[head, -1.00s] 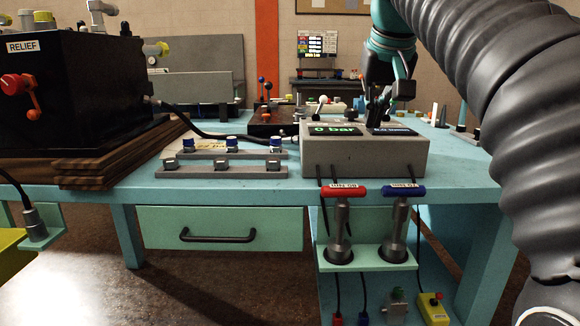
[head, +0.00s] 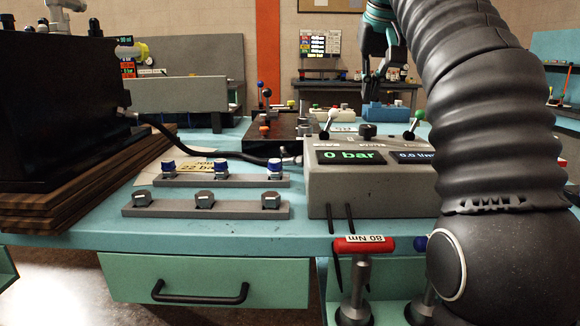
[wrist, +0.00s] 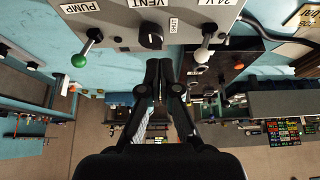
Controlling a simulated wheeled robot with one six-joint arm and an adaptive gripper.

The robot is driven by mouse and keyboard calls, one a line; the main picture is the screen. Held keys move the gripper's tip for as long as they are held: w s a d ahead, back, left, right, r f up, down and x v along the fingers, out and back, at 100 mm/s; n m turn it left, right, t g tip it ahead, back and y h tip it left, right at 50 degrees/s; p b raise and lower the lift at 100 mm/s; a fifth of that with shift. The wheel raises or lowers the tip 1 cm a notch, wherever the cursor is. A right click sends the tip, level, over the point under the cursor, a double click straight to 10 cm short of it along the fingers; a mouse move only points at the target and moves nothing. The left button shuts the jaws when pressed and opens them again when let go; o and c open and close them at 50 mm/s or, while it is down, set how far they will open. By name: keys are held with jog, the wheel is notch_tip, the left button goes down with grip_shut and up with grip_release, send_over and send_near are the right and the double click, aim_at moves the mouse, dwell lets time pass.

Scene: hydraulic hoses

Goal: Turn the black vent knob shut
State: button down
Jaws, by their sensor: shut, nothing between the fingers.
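The black vent knob (head: 367,131) stands on top of the grey console (head: 368,195), between a white-balled lever (head: 334,115) and a green-balled lever (head: 418,116). In the wrist view the knob (wrist: 150,36) sits beside a VENT label, with a small SHUT label (wrist: 173,24) to its right. A small pale mark shows on the knob; its exact direction is hard to tell. My gripper (wrist: 159,64) is shut and empty, its tips just below the knob in the wrist picture and apart from it. In the head view my gripper (head: 371,80) hangs above and beyond the console.
The console's front displays read 0 bar and a flow value partly hidden by my arm. A red-handled torque wrench (head: 363,245) stands in front. A black box (head: 55,110) stands far left.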

aim_at(368, 130)
notch_tip(368, 130, down, 2)
jog(key=shift+w+a+f, duration=0.1)
jog(key=shift+f, duration=0.1)
jog(key=shift+f+b, duration=1.2)
jog(key=shift+f, duration=1.05)
jog(key=shift+w, duration=0.2)
jog(key=shift+s+d+r+p, duration=0.1)
jog(key=shift+s+d+p, duration=0.05)
jog(key=shift+d+p, duration=0.9)
jog(key=shift+d, duration=0.35)
